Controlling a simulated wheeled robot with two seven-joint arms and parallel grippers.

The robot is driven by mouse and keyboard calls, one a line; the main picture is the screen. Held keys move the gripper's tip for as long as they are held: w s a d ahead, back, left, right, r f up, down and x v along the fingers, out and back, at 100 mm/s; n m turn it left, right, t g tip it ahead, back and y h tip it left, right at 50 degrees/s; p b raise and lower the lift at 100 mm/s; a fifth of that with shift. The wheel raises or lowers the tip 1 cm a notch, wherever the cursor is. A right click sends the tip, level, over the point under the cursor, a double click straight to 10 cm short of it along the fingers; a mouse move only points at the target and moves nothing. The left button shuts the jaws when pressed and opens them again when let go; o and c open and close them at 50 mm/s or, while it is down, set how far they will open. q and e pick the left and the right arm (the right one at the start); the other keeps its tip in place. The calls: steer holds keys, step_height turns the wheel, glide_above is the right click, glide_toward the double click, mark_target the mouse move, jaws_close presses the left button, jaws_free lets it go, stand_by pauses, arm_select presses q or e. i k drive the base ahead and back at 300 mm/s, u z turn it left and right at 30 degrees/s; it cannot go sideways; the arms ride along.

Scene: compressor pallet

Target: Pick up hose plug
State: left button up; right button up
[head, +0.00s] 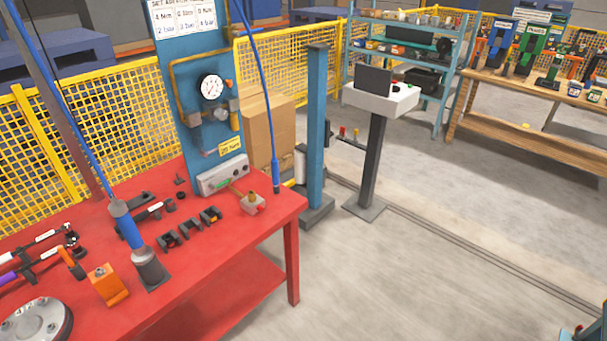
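I cannot tell for certain that this fitting is the hose plug. A small grey block with a brass-coloured top (252,204) sits on the table, left of the fitting and nearer me. Neither of my grippers is in view.
The blue panel with a gauge (211,87) stands at the table's back. A blue cylindrical tool (126,224) stands in a dark holder at the left. Black clamps (190,228) and an orange block (107,284) lie nearby.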

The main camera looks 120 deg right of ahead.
mark_target(274, 162)
steer(key=z, duration=3.9)
